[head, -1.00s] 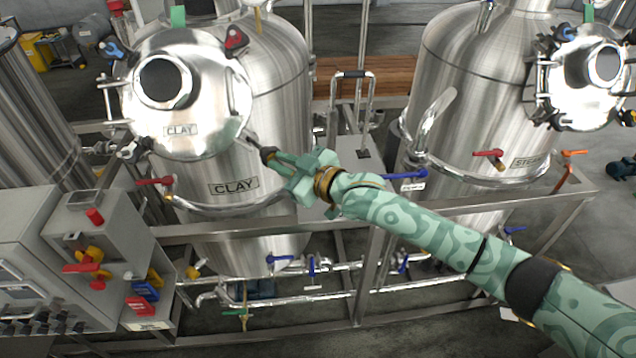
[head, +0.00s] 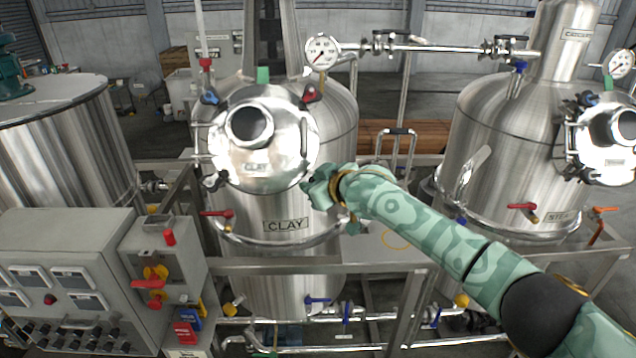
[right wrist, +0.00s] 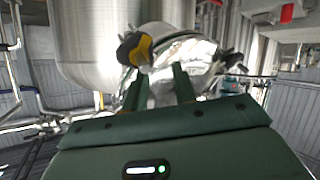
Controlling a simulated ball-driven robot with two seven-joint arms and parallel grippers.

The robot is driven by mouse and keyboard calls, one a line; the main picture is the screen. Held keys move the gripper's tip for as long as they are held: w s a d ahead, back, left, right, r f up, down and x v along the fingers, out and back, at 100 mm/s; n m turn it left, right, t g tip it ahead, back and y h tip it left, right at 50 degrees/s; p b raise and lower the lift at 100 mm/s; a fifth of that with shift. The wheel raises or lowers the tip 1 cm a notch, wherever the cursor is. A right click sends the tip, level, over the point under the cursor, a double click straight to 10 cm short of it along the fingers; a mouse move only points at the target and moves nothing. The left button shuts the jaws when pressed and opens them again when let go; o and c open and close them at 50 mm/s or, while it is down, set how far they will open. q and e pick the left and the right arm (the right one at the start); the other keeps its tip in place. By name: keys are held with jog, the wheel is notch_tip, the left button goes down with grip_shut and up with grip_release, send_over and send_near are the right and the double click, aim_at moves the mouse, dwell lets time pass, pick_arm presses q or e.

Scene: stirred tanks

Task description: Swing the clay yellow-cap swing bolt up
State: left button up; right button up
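The clay tank (head: 335,120) has a round steel lid (head: 285,165) marked CLAY. The yellow-cap swing bolt (right wrist: 137,49) shows in the right wrist view as a black knob with a yellow band, beside the lid's rim and just beyond my fingers. In the head view I cannot make it out; my right gripper covers the lower right of the lid. My right gripper (right wrist: 160,88) has its two fingers apart with nothing seen between them. In the head view the right gripper (head: 312,188) is at the lid's lower right edge. My left gripper is not in view.
Other lid bolts have a blue cap (head: 210,97), a red cap (head: 311,93) and a dark cap (head: 215,182). A control box (head: 60,235) stands at left. A steel frame rail (head: 330,265) runs in front of the tanks. Another tank (head: 500,130) stands at right.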

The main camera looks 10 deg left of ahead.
jog(key=shift+w+d, duration=0.2)
jog(key=shift+d, duration=0.15)
jog(key=shift+s+d, duration=0.1)
jog(key=shift+d, duration=0.05)
jog(key=v, duration=1.6)
